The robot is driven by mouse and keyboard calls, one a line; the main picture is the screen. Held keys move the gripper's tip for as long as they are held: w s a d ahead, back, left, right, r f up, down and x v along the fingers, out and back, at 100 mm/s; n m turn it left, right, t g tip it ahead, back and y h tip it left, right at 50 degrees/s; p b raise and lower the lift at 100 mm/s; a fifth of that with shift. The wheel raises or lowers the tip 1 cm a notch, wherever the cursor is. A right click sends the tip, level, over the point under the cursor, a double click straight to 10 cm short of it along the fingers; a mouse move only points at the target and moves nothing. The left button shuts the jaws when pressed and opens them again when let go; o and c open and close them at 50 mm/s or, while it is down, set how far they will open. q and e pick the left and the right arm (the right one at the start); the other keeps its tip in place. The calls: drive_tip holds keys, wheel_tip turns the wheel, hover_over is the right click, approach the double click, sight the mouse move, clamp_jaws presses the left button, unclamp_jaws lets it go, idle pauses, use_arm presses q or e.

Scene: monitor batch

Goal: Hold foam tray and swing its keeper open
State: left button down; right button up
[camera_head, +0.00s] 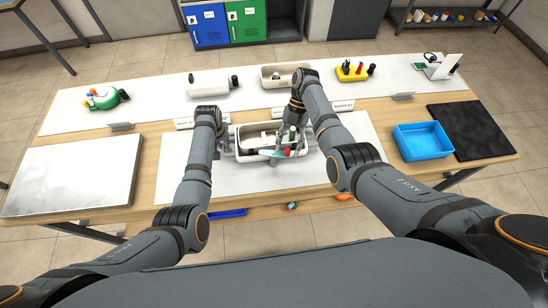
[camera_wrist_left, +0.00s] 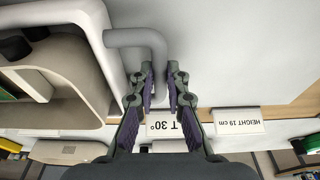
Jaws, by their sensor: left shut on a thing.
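The cream foam tray (camera_head: 241,156) sits on the white mat at the middle of the table. It also shows at the left of the left wrist view (camera_wrist_left: 104,72), with foam-coloured shapes inside. My left gripper (camera_head: 228,149) is at the tray's left end, shut on its grey bent handle (camera_wrist_left: 140,38); the fingers (camera_wrist_left: 160,90) stand on both sides of the handle. My right gripper (camera_head: 283,140) is over the right part of the tray, near a red piece (camera_head: 288,152) and a pale teal piece (camera_head: 268,153). Its fingertips are too small to read. I cannot single out the keeper.
A blue bin (camera_head: 422,156) and dark mat (camera_head: 470,131) are at the right. A pale metal plate (camera_head: 72,176) is at the left. A white case (camera_head: 208,84), cream tray (camera_head: 268,85) and yellow holder (camera_head: 351,74) stand behind. Label cards stand close behind the foam tray.

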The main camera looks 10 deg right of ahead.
drive_tip(key=s+m, duration=0.1)
drive_tip(key=m+t+y, duration=0.1)
drive_tip(key=m, duration=0.1)
drive_tip(key=shift+s+y, duration=0.3)
drive_tip(key=shift+s, duration=0.1)
drive_tip(key=s+a+m+t+y, duration=0.2)
drive_tip(key=s+a+m+t, duration=0.2)
drive_tip(key=m+t, duration=0.55)
drive_tip(key=d+r+g, duration=0.4)
drive_tip(key=r, duration=0.2)
drive_tip(key=w+d+f+n+h, duration=0.1)
drive_tip(key=w+d+n+h, duration=0.1)
drive_tip(key=d, duration=0.7)
drive_tip(key=w+d+f+n+h, duration=0.1)
drive_tip(key=w+d+n+h, duration=0.1)
drive_tip(key=d, duration=0.7)
drive_tip(key=s+d+f+h, duration=0.1)
drive_tip(key=d+f, duration=0.1)
drive_tip(key=d, duration=0.3)
drive_tip(key=s+d+f+g+h, duration=0.1)
drive_tip(key=s+d+f, duration=0.1)
drive_tip(key=d+f, duration=0.1)
drive_tip(key=s+d+f+n+h, duration=0.1)
drive_tip(key=s+d+f, duration=0.1)
drive_tip(key=d, duration=0.4)
drive_tip(key=shift+s+d+f+h, duration=0.2)
drive_tip(key=shift+d+f+h, duration=0.1)
drive_tip(key=shift+f, duration=0.2)
